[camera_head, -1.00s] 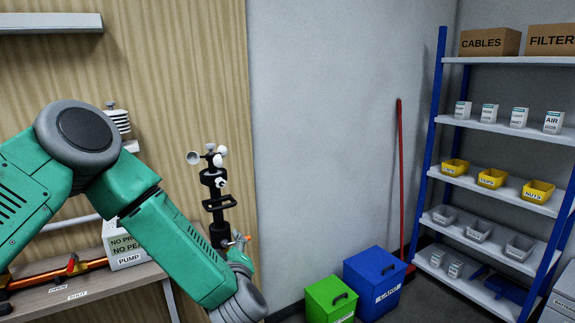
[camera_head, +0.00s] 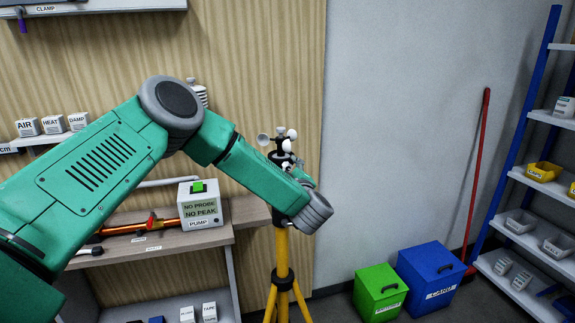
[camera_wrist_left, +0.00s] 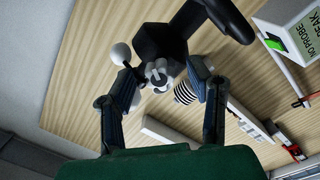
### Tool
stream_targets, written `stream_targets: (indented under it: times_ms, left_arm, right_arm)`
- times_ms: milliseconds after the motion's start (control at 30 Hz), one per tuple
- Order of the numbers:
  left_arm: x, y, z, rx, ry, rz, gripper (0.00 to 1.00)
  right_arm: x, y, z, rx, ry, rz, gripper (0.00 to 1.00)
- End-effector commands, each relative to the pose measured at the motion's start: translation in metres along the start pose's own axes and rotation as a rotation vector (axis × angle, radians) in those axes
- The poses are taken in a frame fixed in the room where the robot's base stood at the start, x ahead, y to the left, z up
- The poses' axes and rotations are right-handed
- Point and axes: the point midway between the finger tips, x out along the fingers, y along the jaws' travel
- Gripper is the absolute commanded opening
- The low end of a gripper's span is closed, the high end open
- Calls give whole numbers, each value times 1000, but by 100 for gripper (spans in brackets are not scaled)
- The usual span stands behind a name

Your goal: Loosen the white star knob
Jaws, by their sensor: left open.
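The white star knob (camera_wrist_left: 158,74) is on the black sensor mount (camera_wrist_left: 165,35) in the left wrist view. It lies between the two spread fingers of my left gripper (camera_wrist_left: 162,82), with a gap on each side; I cannot tell how deep it sits between them. In the head view the mount (camera_head: 281,155) with its white cups stands on a yellow tripod (camera_head: 282,260). My left gripper (camera_head: 296,172) is right beside the mount there, its fingers mostly hidden. My right gripper is not in view.
A bench (camera_head: 255,212) on the left carries a pump box (camera_head: 201,207) and an orange tool. A green bin (camera_head: 380,292) and a blue bin (camera_head: 430,275) stand on the floor at right, near a shelf rack. A white louvred sensor (camera_wrist_left: 187,91) shows behind the fingers.

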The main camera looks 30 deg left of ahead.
Motion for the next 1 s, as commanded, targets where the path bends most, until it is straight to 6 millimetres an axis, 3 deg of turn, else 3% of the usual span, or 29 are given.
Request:
stream_targets:
  times_ms: [200,467,600,1000]
  left_arm:
    - [16,-1,0,0,0,0,46]
    - [17,-1,0,0,-1,0,46]
    - [17,-1,0,0,-1,-1,0]
    - [16,-4,2,-34,0,-2,0]
  right_arm:
    - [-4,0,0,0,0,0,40]
    - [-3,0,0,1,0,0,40]
    - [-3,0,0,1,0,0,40]
    - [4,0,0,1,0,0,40]
